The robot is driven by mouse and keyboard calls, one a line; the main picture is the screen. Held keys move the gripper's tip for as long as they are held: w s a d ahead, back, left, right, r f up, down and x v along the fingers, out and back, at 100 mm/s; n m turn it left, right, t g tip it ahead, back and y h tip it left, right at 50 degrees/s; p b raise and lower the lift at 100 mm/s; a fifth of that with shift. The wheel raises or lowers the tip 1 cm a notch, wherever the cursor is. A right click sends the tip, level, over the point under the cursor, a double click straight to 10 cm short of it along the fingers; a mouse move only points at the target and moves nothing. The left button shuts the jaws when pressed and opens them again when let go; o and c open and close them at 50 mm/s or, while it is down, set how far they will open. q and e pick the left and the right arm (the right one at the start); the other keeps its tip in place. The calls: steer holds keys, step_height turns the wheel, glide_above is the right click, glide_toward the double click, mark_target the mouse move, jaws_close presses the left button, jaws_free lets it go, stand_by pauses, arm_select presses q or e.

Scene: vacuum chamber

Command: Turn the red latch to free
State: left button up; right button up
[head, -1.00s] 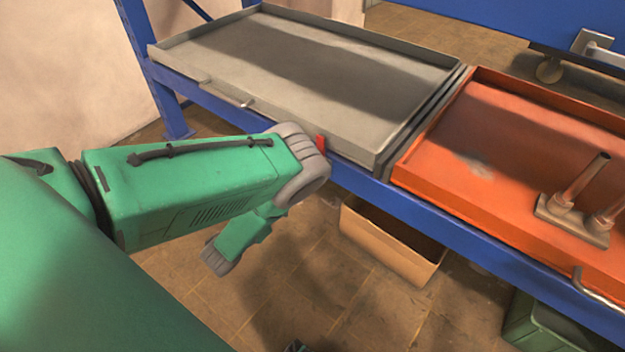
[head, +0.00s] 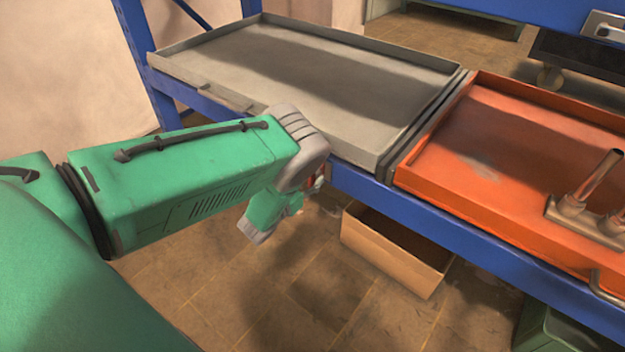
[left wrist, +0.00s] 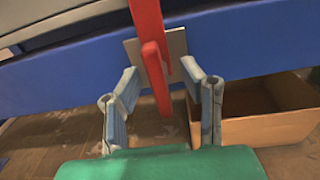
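The red latch (left wrist: 153,60) is a red bar with a second red prong beside it, in front of a small grey plate (left wrist: 178,45) on the blue beam. My left gripper (left wrist: 160,73) is open, with one finger on each side of the latch's lower part; I see gaps between fingers and latch. In the head view my left arm covers most of the latch, and only a bit of red (head: 317,182) shows past the grey wrist joint. The left fingers are mostly hidden there. My right gripper is not in view.
The grey tray (head: 215,92) and the orange tray (head: 440,200) lie side by side on the blue shelf frame (head: 450,236). An open cardboard box (head: 390,258) stands on the floor below. A metal pipe fitting (head: 590,212) is on the orange tray.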

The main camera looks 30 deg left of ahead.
arm_select(q)
steer(key=shift+w+a, duration=0.15)
steer(key=shift+w, duration=0.15)
jaws_close()
